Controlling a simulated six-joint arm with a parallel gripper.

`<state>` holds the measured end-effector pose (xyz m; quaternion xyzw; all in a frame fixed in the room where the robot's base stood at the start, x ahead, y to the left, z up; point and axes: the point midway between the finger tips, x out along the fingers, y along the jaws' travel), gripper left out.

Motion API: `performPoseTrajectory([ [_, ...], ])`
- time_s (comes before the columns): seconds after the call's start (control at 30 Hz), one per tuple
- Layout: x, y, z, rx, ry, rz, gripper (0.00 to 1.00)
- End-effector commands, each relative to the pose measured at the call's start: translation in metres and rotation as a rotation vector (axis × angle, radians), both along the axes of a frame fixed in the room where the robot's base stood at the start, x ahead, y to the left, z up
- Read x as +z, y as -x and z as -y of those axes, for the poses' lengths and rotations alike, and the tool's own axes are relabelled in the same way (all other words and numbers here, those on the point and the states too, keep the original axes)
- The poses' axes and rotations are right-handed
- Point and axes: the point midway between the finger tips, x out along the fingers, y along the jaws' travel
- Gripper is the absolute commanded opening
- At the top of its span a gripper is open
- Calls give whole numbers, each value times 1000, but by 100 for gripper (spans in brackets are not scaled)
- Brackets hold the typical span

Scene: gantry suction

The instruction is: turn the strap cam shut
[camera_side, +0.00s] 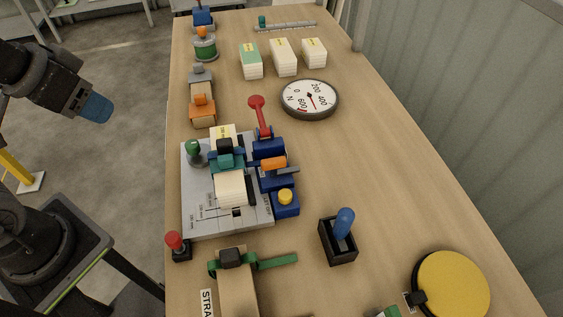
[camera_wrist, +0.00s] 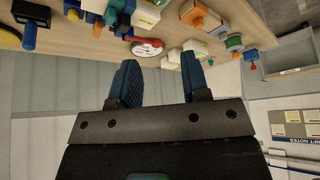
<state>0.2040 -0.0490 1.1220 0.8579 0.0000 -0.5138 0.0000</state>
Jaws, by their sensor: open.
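The strap cam (camera_side: 231,257) is a dark block on a green strap (camera_side: 275,263) wrapped over a tan block (camera_side: 238,292) at the near left of the bench, in the side view. The strap's free end sticks out to the right. I cannot tell how far the cam is turned. A label partly reading "STRA" lies beside the block, cut off by the frame edge. My gripper (camera_side: 97,108) has blue fingers and hangs off the bench's left side, well away from the cam. In the wrist view my gripper (camera_wrist: 158,80) is open with nothing between its fingers. I cannot pick out the cam there.
A grey fixture plate (camera_side: 200,222) with blue clamps stands beyond the strap. A red-knobbed lever (camera_side: 174,243) is left of it. A blue lever (camera_side: 343,225) and a yellow disc (camera_side: 452,285) stand to the right. A round dial (camera_side: 300,90) lies farther back.

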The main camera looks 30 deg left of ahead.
Motion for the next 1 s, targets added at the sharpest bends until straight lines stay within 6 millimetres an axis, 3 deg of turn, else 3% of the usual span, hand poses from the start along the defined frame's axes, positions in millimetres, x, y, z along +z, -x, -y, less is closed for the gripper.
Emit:
performPoseTrajectory([
  [0.17,3,-6,3,-22,-4,-14,45],
  [0.27,10,-22,11,-77,-15,-53,45],
  [0.53,18,-97,63,-333,-75,-212,45],
  [0.8,-19,-164,140,-595,-144,-367,45],
  [1.0,-53,-187,185,-728,-181,-443,45],
])
